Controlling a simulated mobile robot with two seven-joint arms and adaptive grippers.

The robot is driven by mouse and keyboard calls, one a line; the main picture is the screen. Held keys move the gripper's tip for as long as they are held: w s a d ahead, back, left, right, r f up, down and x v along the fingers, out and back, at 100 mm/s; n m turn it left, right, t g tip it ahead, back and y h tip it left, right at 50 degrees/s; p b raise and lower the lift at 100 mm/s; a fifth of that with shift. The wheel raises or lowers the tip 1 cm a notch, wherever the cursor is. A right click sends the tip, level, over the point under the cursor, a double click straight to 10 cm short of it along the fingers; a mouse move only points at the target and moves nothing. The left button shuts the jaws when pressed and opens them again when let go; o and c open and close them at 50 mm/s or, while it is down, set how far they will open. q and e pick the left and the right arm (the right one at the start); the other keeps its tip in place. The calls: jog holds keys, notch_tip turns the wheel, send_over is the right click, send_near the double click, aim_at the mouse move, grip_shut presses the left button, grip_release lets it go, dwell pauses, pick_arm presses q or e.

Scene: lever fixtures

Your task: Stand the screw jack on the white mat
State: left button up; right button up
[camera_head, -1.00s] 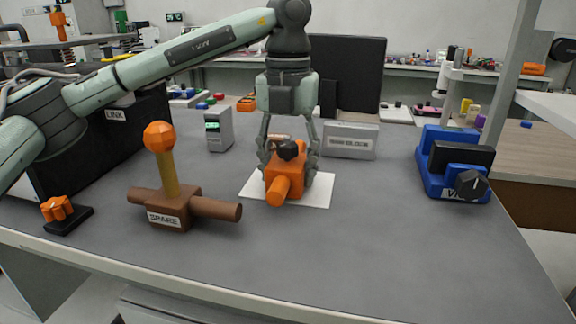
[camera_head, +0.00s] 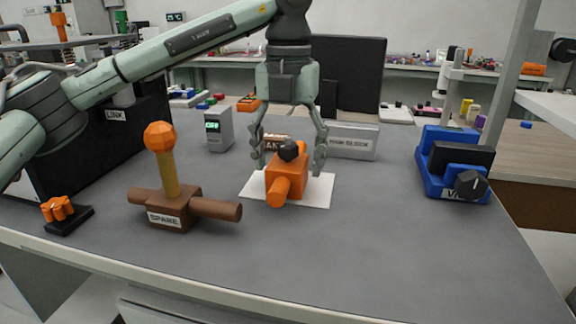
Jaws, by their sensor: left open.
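The orange screw jack (camera_head: 287,180), with a black ball on top and an orange cylinder at its front, stands on the white mat (camera_head: 318,192). My left gripper (camera_head: 290,165) comes down from above. Its fingers are spread wide on either side of the jack, apart from it, with clear gaps. The jack hides the middle of the mat. My right gripper is out of view.
A brown SPARE lever fixture (camera_head: 172,208) stands left of the mat, with an orange knob (camera_head: 58,208) further left. Behind are a small grey display box (camera_head: 219,130) and a silver labelled box (camera_head: 352,141). A blue vise (camera_head: 454,165) is at right. The front right tabletop is clear.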

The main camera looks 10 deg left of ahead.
pick_arm(q)
notch_tip(320, 180, up, 8)
jog(key=shift+f, duration=0.15)
notch_tip(320, 180, up, 2)
jog(key=shift+r+p, duration=0.15)
jog(key=shift+p, duration=0.3)
jog(key=shift+r, duration=0.3)
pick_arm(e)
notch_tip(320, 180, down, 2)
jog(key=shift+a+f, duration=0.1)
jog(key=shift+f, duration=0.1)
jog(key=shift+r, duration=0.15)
